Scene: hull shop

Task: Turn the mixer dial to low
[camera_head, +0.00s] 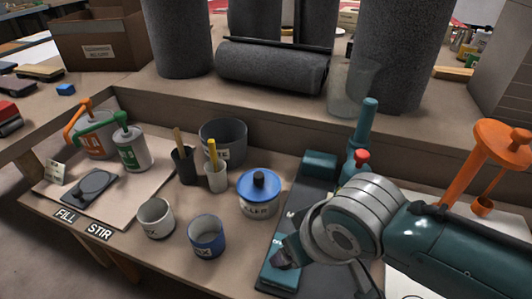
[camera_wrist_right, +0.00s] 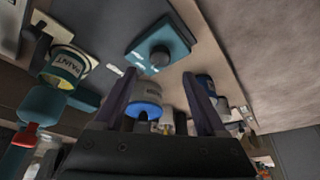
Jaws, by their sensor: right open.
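In the head view the mixer's teal base (camera_head: 319,165) and column are partly covered by my right arm. The right gripper (camera_head: 285,257) is low over the base's front; the dial is hidden there. My left gripper is not seen.
A blue-lidded pot (camera_head: 259,205), a blue cup (camera_head: 207,240) and a pale cup (camera_head: 156,218) stand left of the mixer. An orange pump stand (camera_head: 463,165) is at right. The front bench edge is mostly clear.

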